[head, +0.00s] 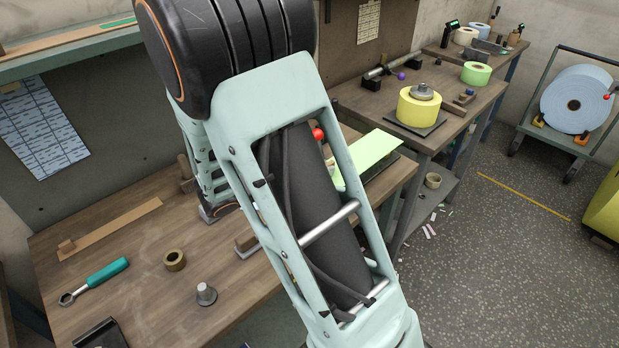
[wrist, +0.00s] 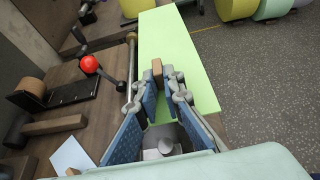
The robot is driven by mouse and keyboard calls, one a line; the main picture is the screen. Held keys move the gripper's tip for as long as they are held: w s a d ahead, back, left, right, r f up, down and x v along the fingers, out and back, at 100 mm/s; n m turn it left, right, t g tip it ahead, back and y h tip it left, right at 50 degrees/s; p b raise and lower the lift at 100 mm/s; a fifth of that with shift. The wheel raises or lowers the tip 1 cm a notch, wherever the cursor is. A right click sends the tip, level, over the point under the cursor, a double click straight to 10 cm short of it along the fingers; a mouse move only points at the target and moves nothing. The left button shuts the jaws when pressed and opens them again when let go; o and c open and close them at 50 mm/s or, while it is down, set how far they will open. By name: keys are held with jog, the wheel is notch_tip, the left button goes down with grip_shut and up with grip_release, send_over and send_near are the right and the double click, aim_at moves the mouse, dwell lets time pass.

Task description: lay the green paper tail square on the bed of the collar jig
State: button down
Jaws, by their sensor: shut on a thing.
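The green paper tail (head: 368,152) is a long, flat, pale green strip. In the wrist view it (wrist: 178,50) runs away from my gripper (wrist: 161,80). My gripper is shut on the tail, its blue-padded fingers a little apart, with a small wooden block (wrist: 157,71) between the tips. A steel rod (wrist: 131,64) and a red knob (wrist: 90,63) lie left of the tail. The knob also shows in the head view (head: 318,133). I cannot tell the collar jig's bed for sure; a dark plate edge shows beside the tail. My arm hides the gripper in the head view.
A yellow roll (head: 418,107) and a green roll (head: 476,73) stand on the bench behind. A teal-handled wrench (head: 107,271), a tape ring (head: 175,260) and a grey knobbed piece (head: 206,294) lie on the near bench. A blue roll (head: 575,100) sits on a cart at right.

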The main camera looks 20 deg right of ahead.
jog(key=w+f, duration=0.4)
jog(key=f, duration=0.1)
jog(key=shift+d, duration=0.2)
notch_tip(320, 180, down, 3)
jog(key=shift+w+f, duration=0.1)
jog(key=shift+f, duration=0.05)
jog(key=shift+f+b, duration=0.55)
jog(key=shift+b, duration=0.1)
